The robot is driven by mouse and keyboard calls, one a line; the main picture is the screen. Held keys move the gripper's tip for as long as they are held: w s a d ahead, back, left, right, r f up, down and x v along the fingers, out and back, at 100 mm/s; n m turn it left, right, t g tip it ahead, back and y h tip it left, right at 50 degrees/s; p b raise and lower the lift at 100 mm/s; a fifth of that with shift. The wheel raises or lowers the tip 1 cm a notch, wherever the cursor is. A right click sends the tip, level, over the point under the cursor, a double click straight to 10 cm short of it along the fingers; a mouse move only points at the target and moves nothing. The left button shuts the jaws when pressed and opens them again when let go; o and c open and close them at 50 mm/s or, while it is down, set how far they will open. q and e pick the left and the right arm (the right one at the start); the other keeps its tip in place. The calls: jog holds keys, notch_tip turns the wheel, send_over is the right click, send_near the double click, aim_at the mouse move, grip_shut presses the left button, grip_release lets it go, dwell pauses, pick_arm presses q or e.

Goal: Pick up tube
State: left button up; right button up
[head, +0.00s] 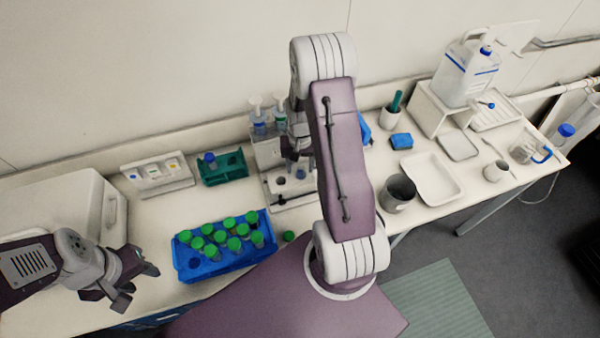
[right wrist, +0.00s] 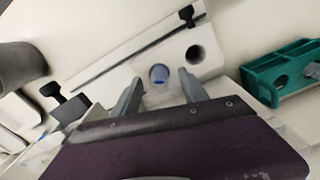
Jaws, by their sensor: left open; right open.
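A blue round tube top (right wrist: 158,74) sits in one hole of a white block (right wrist: 195,70) in the right wrist view. My right gripper (right wrist: 160,80) is open, its fingertips on either side of that tube in the picture; contact cannot be told. In the head view my right gripper (head: 298,152) is over the white stand (head: 290,198), partly hidden by my arm. My left gripper (head: 136,286) is open and empty at the left, near the blue rack (head: 185,268) of green-capped tubes (head: 229,223). A blue-capped tube (head: 210,159) stands in a green rack (head: 236,170).
The green rack also shows in the right wrist view (right wrist: 285,70). Pump bottles (head: 257,112) stand behind the white stand. A dark cup (head: 398,195), white tray (head: 432,180) and large jug (head: 466,75) are to the right. A white box (head: 65,210) stands at the left.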

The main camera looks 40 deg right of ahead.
jog(key=shift+w+d+f, duration=0.1)
jog(key=shift+d+f, duration=0.1)
jog(key=shift+f, duration=0.15)
jog(key=shift+d, duration=0.1)
jog(key=shift+c, duration=0.5)
jog(key=shift+r, duration=0.1)
grip_shut()
jog(key=shift+a, duration=0.2)
jog(key=shift+d, duration=0.1)
